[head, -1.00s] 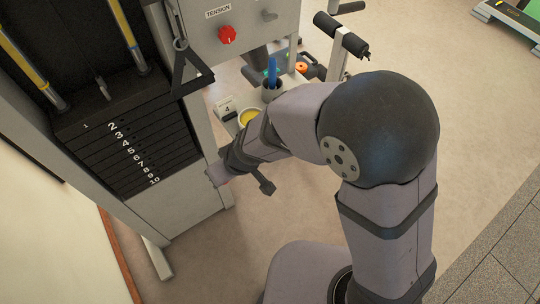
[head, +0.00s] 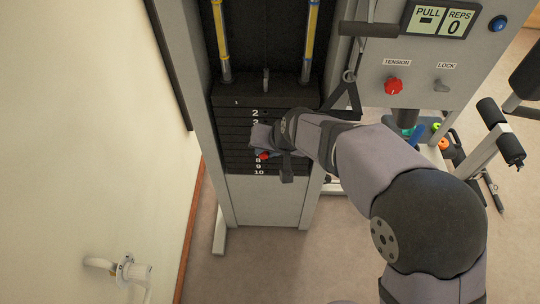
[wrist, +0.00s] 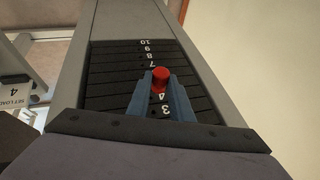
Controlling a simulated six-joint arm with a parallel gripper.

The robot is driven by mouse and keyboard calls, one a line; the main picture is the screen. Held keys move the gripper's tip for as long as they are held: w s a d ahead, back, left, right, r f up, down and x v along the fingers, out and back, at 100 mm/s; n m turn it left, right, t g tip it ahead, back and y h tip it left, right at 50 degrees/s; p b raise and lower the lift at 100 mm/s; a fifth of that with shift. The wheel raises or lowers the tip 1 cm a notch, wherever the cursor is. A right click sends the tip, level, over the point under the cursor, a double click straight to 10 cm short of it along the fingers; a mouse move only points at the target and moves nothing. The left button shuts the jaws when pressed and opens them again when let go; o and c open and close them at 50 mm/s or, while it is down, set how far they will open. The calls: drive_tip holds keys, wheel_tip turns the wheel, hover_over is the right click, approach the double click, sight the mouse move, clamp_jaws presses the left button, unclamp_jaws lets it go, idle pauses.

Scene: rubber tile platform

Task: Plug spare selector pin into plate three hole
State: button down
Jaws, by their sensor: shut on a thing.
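The weight stack (head: 240,168) is a column of black plates with white numbers, "2" near the top and "10" at the bottom. My gripper (head: 264,150) is in front of its middle plates, covering several numbers. It is shut on the selector pin (head: 264,156), whose red head also shows in the wrist view (wrist: 160,76) between the blue-grey fingers (wrist: 161,95).
Grey uprights (head: 176,85) flank the stack. A black triangular handle (head: 347,98) hangs at its right, near my arm. A control panel with a red tension knob (head: 393,86) stands further right. A card reading "SET LOAD 4" (wrist: 14,91) shows in the wrist view.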

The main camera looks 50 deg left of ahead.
sight(266, 120)
idle(0.6)
drive_tip(key=shift+w+a+p, duration=1.1)
drive_tip(key=shift+w+a, duration=0.95)
drive_tip(key=shift+w, duration=0.05)
drive_tip(key=shift+w+a+p, duration=0.45)
drive_tip(key=shift+w+a, duration=0.45)
idle(4.4)
